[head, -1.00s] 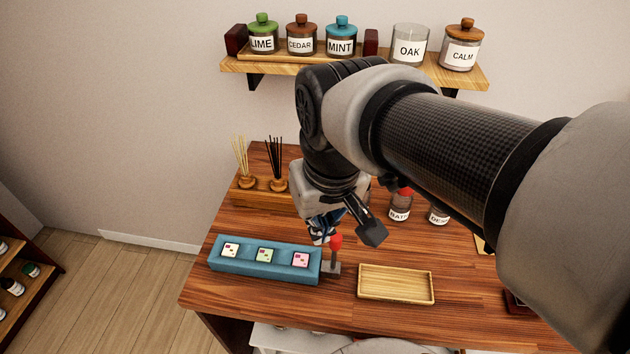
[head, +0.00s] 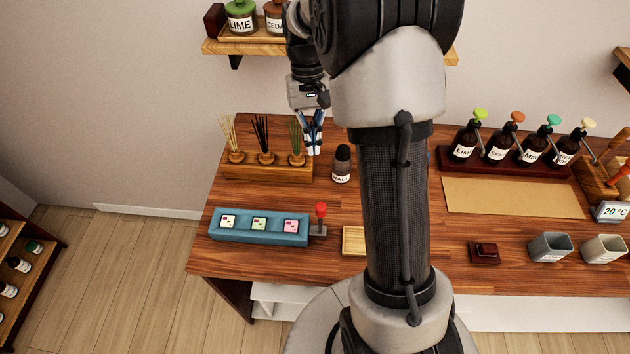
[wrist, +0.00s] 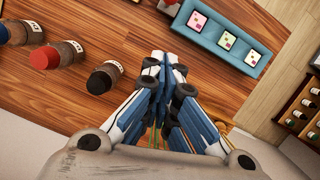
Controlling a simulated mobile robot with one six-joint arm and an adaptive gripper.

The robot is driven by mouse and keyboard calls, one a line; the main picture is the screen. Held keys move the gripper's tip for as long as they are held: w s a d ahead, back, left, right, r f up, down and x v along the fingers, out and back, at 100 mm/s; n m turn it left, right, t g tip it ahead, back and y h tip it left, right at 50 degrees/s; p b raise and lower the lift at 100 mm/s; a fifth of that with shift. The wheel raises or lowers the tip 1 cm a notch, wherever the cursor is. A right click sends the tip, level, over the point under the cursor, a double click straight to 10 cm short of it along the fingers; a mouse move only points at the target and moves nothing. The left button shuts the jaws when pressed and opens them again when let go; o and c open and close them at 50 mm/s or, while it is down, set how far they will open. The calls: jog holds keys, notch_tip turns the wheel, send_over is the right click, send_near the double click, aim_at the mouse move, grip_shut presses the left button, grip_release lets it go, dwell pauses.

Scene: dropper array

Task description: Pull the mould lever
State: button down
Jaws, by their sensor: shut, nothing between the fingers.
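The mould lever (head: 320,214) has a red knob on a grey base at the right end of the blue mould (head: 216,235). The mould holds three square pieces, cream, green and pink. In the wrist view the mould (wrist: 187,32) is at the top, and part of the red-knobbed lever (wrist: 170,3) shows at the top edge. My gripper (head: 313,150) is behind the lever, above the back of the table and near the reed diffusers. It is apart from the lever. In the wrist view its fingers (wrist: 165,65) are together and empty.
A diffuser stand (head: 262,170) and a black-capped bottle (head: 342,165) are near my gripper. A wooden tray (head: 353,240) lies right of the lever, partly hidden by my arm. A shelf (head: 225,46) hangs above. The tabletop between diffusers and mould is clear.

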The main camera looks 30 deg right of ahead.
aim_at(320, 218)
jog(key=s+a+f+b, duration=0.2)
jog(key=s+f, duration=0.4)
jog(key=f, duration=0.3)
jog(key=shift+f+b, duration=0.35)
jog(key=shift+b, duration=0.5)
jog(key=shift+a, duration=0.1)
jog(key=shift+a, duration=0.1)
